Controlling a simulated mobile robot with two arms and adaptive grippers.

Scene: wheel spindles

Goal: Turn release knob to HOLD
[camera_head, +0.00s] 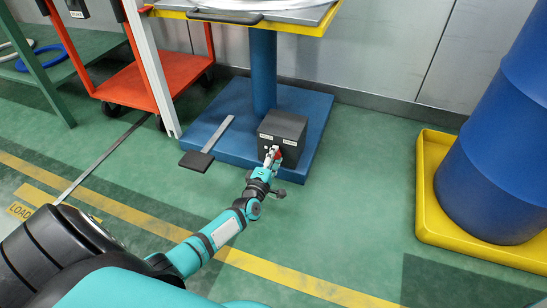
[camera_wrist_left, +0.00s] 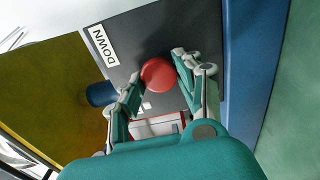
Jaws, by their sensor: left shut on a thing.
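The dark grey control box (camera_head: 283,130) stands on the blue base of the pedestal. Two small white labels are on its upper part, too small to read surely in the head view. The red release knob (camera_head: 279,154) is on its front. In the left wrist view the red knob (camera_wrist_left: 158,73) sits between the two fingers, beside a white label (camera_wrist_left: 103,46) reading DOWN. My left gripper (camera_head: 272,154) is shut on the knob. Which label the knob points to I cannot tell. My right gripper is not in view.
A blue post (camera_head: 263,70) rises behind the box to a yellow-edged table (camera_head: 300,25). A flat pedal (camera_head: 196,161) lies left of the box. A blue drum (camera_head: 495,165) stands in a yellow tray (camera_head: 428,190) at right. An orange cart (camera_head: 135,85) is at left.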

